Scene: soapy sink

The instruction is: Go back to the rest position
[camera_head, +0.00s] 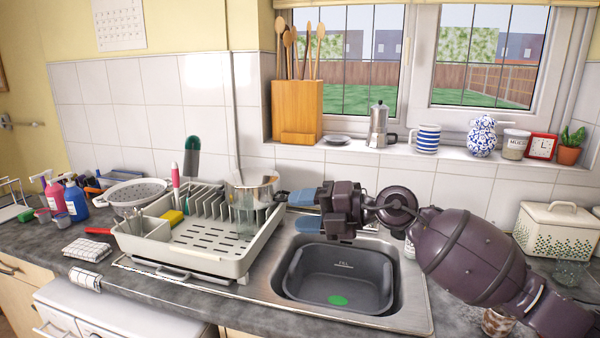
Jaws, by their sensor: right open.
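My right arm comes in from the right edge and reaches left over the sink (425,310). My right gripper (327,210) is above the back left part of the grey basin (372,275), open, with nothing seen between its fingers. A green spot lies on the basin floor. My left gripper is not in view.
A white dish rack (225,262) with a clear glass vessel (250,205) stands left of the sink. The windowsill holds a moka pot (378,125), a striped mug (428,138) and a patterned jar (482,136). A cream box (555,232) stands at the right.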

